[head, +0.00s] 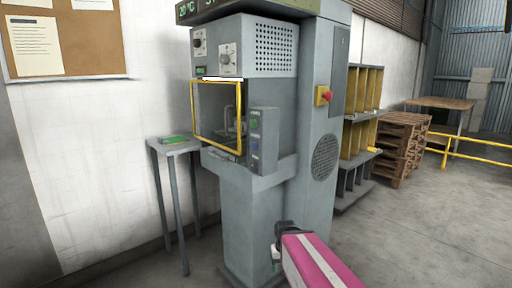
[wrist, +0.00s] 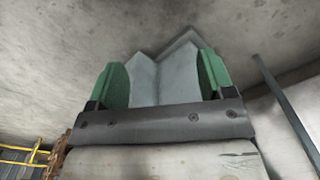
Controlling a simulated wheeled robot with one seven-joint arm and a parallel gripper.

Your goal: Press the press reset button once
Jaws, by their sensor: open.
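The grey press (head: 250,95) stands in the middle of the head view. Its control box (head: 263,140) is on the front, right of the yellow-framed window (head: 216,111). It bears several small buttons, with a green one (head: 254,124) near the top and a bluish one (head: 254,156) lower down. Their labels are too small to read, so I cannot tell which is reset. My gripper (head: 276,256) is low, in front of the press base, well below the control box. In the wrist view my gripper (wrist: 163,80) has its green fingers apart with nothing held between them.
A red button on a yellow box (head: 324,96) sits on the press's right side. A small side table (head: 174,148) stands left of the press. Shelving (head: 360,120) and stacked pallets (head: 402,145) stand behind right. The floor at right (head: 440,220) is clear.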

